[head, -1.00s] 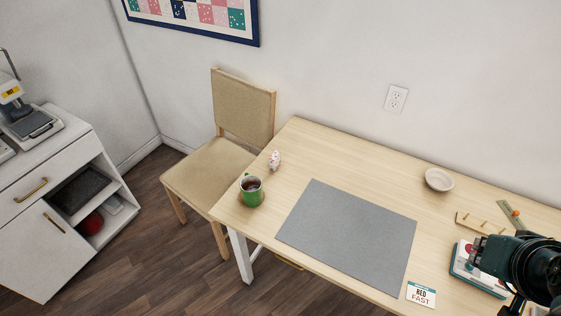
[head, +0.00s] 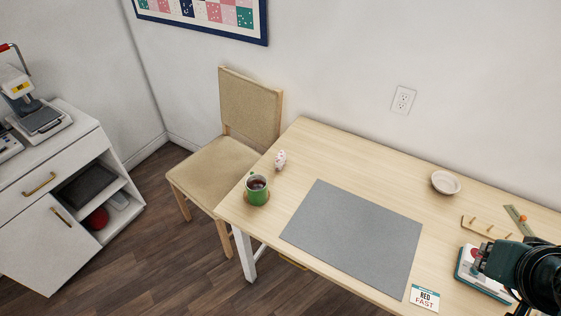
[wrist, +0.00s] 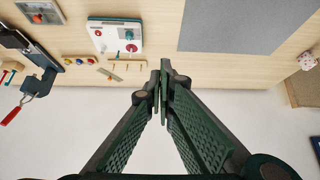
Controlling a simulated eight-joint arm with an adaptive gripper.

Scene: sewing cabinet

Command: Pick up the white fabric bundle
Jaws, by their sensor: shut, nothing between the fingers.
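A small whitish bundle with pinkish spots (head: 280,160) sits on the table near its left end, behind the green mug. It looks like the white fabric bundle, but it is too small to be sure. The wrist view also shows it at the right, near the table edge (wrist: 307,61). My gripper (wrist: 161,82) is shut and empty, its fingertips together. In the head view my gripper (head: 481,258) is at the lower right, over the white-and-teal device, well apart from the bundle.
A green mug (head: 257,189) stands on a coaster in front of the bundle. A grey mat (head: 350,240) covers the middle of the table. A pale dish (head: 445,183), a peg rack (head: 483,229), the white-and-teal device (head: 470,271) and a label card (head: 425,298) lie at the right.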

